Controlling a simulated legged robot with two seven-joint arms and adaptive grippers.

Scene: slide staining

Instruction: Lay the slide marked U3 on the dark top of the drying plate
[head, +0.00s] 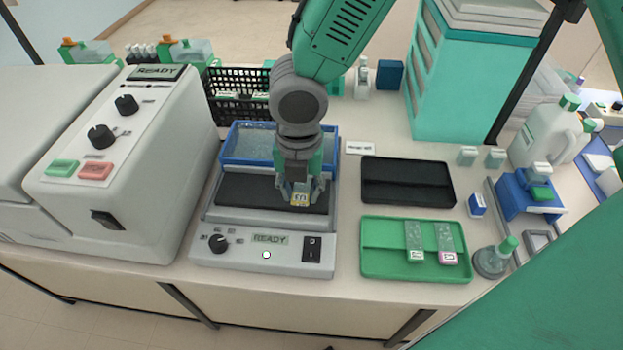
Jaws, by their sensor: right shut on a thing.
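My right gripper (299,190) points down over the dark top of the drying plate (245,192). It is shut on a slide (299,200), of which mainly a yellow label end shows between the fingertips. The mark on the label looks like U3 but is small. The fingers hide the rest of the slide, and I cannot tell whether it touches the dark top. The drying plate has a grey front with a knob, a READY display and a switch. My left gripper is not in view.
A blue-rimmed water bath (232,163) stands right behind the plate. A green tray (385,262) with two slides and an empty black tray (405,182) lie to the right. A large READY machine (130,150) stands left. Bottles and a blue stand (525,196) crowd the far right.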

